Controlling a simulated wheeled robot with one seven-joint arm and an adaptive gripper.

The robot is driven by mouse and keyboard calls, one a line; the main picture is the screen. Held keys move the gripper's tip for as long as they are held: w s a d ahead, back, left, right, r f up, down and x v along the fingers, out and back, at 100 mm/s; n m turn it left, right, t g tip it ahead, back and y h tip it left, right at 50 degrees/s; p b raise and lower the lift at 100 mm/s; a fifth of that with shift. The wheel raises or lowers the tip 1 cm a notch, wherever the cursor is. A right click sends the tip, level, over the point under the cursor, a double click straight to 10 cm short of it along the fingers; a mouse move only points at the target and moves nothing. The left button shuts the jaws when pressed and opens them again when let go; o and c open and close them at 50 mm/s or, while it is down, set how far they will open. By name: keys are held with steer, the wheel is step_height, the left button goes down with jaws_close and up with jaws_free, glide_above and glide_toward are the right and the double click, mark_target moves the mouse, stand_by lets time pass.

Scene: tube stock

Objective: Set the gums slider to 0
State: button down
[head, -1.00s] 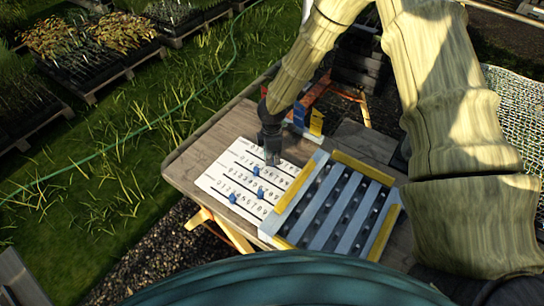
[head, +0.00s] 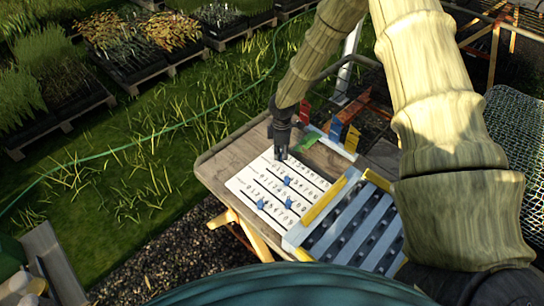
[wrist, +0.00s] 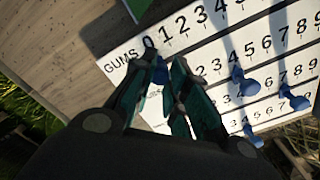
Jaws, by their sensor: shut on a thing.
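The white slider board (head: 247,182) lies on the wooden table, with several numbered rows. In the wrist view the top row is labelled GUMS (wrist: 120,57), with numbers from 0 rising to the right. My gripper (head: 281,157) is over that row; in the wrist view its fingers (wrist: 165,75) are closed around a blue knob, the gums slider (wrist: 160,73). The knob is just below the 0, at the row's left end. The fingers partly hide the knob and its slot, so its exact alignment is hard to tell.
Other blue knobs stand on the lower rows (wrist: 240,82) (wrist: 295,98) (wrist: 252,135). A slatted grey rack with yellow edges (head: 322,202) lies right of the board. Coloured flags (head: 336,128) stand behind it. Grass lies left of the table.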

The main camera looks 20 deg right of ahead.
steer(key=shift+w+r, duration=0.1)
steer(key=shift+w, duration=0.1)
steer(key=c, duration=1.3)
jaws_free()
steer(key=shift+a, duration=0.1)
step_height(320, 180, up, 12)
steer(key=shift+f, duration=0.1)
